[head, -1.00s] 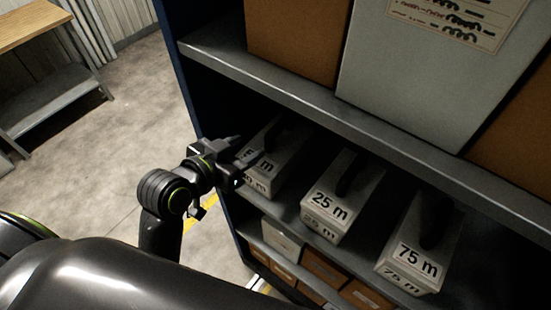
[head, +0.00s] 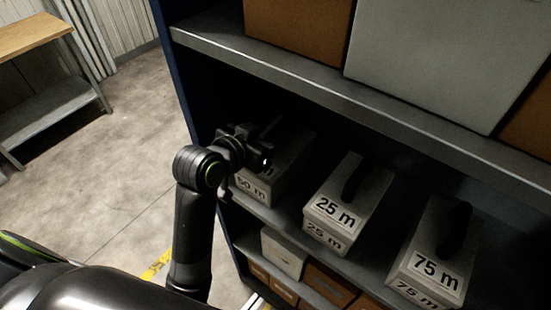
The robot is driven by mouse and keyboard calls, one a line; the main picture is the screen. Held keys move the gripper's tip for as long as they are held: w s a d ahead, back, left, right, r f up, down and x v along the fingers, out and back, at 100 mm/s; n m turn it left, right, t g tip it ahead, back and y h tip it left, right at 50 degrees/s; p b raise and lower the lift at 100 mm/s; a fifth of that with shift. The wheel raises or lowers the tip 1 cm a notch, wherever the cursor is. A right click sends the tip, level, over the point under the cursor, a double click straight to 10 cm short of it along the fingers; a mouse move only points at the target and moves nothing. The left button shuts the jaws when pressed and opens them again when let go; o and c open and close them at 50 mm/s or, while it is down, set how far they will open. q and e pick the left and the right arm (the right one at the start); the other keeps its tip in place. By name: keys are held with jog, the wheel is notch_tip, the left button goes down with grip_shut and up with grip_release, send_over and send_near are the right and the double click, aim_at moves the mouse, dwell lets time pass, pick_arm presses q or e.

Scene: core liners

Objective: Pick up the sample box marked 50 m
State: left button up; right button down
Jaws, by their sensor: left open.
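The sample box marked 50 m (head: 262,186) is a grey-white box with a dark handle on top. It stands at the left end of the middle shelf. Its front label reads 50 m; its top label is mostly hidden behind my gripper. My left gripper (head: 268,150) is over the front part of this box, near its handle, and is open. Its fingertips are dark and hard to tell from the handle, and I cannot tell if they touch it. My right gripper is not in view.
Similar boxes marked 25 m (head: 325,232) and 75 m (head: 400,282) stand to the right on the same shelf. The upper shelf (head: 300,80) passes close above, with large boxes on it. Smaller boxes fill the shelf below. A wooden-topped bench (head: 35,30) stands at far left.

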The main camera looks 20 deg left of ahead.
aim_at(280, 129)
pick_arm(q)
jog(key=shift+p+x, duration=0.65)
jog(key=shift+x, duration=1.8)
jog(key=shift+c, duration=0.5)
grip_shut()
jog(key=shift+w+r, duration=0.1)
jog(key=shift+r, duration=0.05)
